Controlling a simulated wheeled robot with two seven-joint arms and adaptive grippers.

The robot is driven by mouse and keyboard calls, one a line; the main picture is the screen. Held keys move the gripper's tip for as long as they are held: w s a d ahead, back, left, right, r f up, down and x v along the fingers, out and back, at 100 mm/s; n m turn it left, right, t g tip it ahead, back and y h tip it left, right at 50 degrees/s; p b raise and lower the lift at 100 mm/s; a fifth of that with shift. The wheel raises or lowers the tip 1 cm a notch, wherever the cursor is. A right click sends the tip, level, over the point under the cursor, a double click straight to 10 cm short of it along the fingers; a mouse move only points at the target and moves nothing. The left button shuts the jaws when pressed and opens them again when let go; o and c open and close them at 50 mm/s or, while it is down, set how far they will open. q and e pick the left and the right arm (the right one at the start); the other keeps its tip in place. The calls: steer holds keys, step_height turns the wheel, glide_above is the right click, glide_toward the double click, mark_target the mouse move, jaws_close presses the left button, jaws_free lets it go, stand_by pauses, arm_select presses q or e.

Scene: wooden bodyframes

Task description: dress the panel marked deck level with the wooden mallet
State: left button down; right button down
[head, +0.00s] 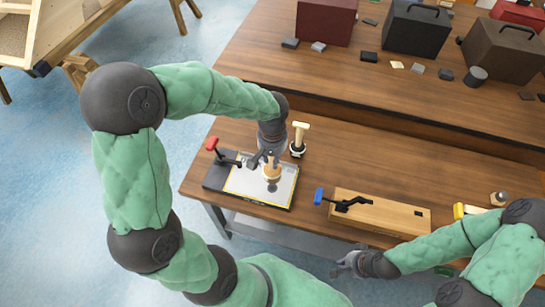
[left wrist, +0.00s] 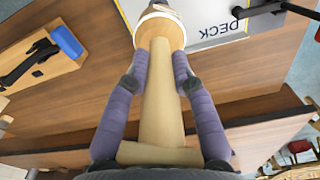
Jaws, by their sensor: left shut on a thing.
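The deck panel (head: 285,186) is a pale sheet with a yellow edge, lying in a dark fixture with a red-handled clamp (head: 211,144). The word DECK shows on it in the left wrist view (left wrist: 205,30). My left gripper (head: 268,162) is shut on the wooden mallet (head: 272,173), over the panel. In the left wrist view the mallet's shaft (left wrist: 162,90) runs between my fingers, with a round, white-banded end (left wrist: 160,30) away from me over the panel; I cannot tell whether it touches. My right gripper (head: 347,264) is off the bench's front edge, its fingers too small to read.
A wooden block (head: 385,216) with a blue-handled clamp (head: 318,196) lies right of the panel. A pale-topped tool (head: 300,130) stands in a dark holder just behind the panel. Boxes, including a dark red one (head: 325,20), stand on the rear bench.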

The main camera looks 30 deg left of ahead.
mark_target(272, 172)
stand_by(0.3)
arm_select(q)
step_height(272, 172, down, 10)
steer(key=b, duration=0.8)
steer(key=shift+r, duration=0.1)
steer(key=shift+r+p, duration=0.3)
steer(key=shift+r, duration=0.2)
step_height(272, 172, up, 9)
steer(key=p, duration=0.6)
steer(key=shift+f, duration=0.25)
steer(key=s+d+r+p, duration=0.1)
steer(key=s+d+r, duration=0.1)
steer(key=s+d, duration=0.2)
steer(key=s, duration=0.3)
steer(key=shift+s+d, duration=0.3)
steer(key=shift+d, duration=0.05)
